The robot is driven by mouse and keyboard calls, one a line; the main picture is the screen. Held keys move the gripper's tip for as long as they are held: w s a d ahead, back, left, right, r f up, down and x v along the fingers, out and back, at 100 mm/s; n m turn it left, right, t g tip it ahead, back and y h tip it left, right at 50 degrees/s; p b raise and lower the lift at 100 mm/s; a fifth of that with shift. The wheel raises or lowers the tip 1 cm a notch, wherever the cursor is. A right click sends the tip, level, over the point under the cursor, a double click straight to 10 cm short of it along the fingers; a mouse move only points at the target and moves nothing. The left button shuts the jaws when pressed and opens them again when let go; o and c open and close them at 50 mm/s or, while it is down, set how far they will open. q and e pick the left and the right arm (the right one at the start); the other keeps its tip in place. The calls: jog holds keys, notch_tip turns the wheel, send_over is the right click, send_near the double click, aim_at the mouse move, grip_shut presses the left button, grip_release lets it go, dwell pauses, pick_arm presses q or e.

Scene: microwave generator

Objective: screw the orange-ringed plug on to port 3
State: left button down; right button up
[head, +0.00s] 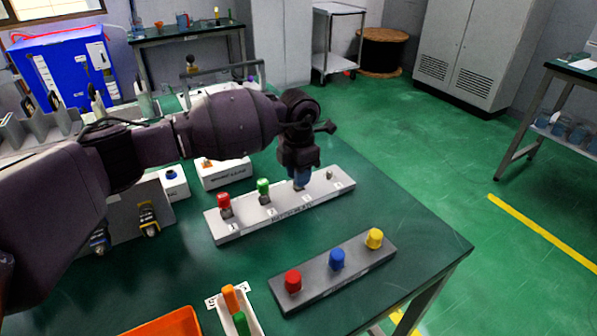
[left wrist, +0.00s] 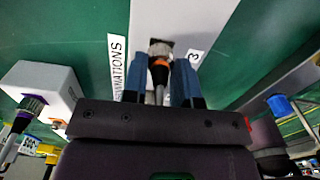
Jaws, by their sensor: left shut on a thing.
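My left gripper (head: 301,181) points down over the white port strip (head: 245,226), at the third position from the left. In the left wrist view its blue fingers (left wrist: 161,72) are shut on the orange-ringed plug (left wrist: 160,64). The plug's metal end meets port 3 (left wrist: 159,46), beside the label 3. I cannot tell whether the plug is threaded on. In the head view my gripper hides the plug and port. My right gripper is not in view.
Red (head: 224,203) and green (head: 263,188) caps stand on the strip's first two positions; a bare connector (head: 330,174) is at its right end. In front lies a grey block (head: 315,284) with red, blue and yellow caps. The table's right side is clear.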

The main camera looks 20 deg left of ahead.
pick_arm(q)
jog(key=c, duration=0.8)
grip_release()
jog(key=shift+f, duration=0.15)
notch_tip(320, 180, up, 10)
jog(key=shift+p, duration=1)
jog(key=shift+r, duration=0.4)
